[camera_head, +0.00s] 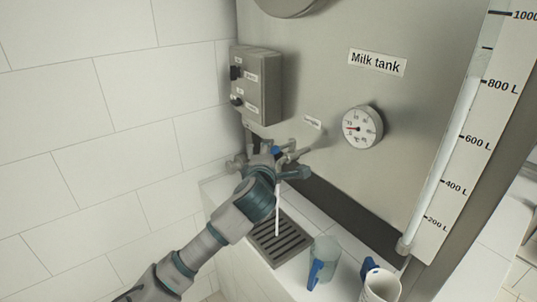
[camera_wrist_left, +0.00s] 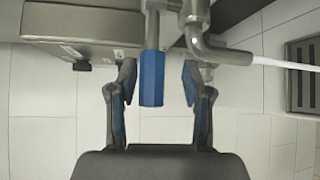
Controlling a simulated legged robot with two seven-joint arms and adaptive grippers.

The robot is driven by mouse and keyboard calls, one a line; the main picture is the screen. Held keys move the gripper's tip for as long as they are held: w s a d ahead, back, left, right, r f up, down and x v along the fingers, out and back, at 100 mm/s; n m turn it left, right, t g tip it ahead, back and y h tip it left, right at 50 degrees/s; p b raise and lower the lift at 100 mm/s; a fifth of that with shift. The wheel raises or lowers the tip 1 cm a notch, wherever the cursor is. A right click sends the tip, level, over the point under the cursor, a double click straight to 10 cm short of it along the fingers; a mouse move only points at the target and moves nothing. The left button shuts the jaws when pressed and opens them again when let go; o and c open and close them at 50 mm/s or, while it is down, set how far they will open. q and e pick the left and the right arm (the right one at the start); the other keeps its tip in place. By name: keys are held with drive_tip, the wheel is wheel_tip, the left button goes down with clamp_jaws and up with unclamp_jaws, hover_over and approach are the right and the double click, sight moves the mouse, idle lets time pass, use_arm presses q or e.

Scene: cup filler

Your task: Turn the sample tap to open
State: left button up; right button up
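The sample tap (camera_head: 292,152) is on the tank front beside the small "Sample" label; my left gripper partly covers it. Its blue handle (camera_wrist_left: 152,78) shows in the left wrist view, pointing towards the gripper. My left gripper (camera_head: 268,165) is at the tap. In the left wrist view its fingers are open on either side of the blue handle, with visible gaps. A thin white line (camera_head: 277,212), a stream or a tube, runs from the spout down to the drain grate (camera_head: 280,240); it also shows in the wrist view (camera_wrist_left: 285,62). My right gripper is not in view.
A grey control box (camera_head: 256,85) with dark knobs is above left of the tap. A clear jug (camera_head: 327,250) with a blue handle and a white cup (camera_head: 382,284) stand right of the grate. A dial gauge (camera_head: 362,127) is on the tank. The tiled wall is at left.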

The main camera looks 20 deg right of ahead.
use_arm(q)
drive_tip(key=shift+r, duration=0.15)
drive_tip(key=shift+s+a+r, duration=0.15)
drive_tip(key=shift+s+a, duration=0.1)
drive_tip(key=shift+s, duration=0.15)
drive_tip(key=v, duration=1)
drive_tip(key=shift+s, duration=0.4)
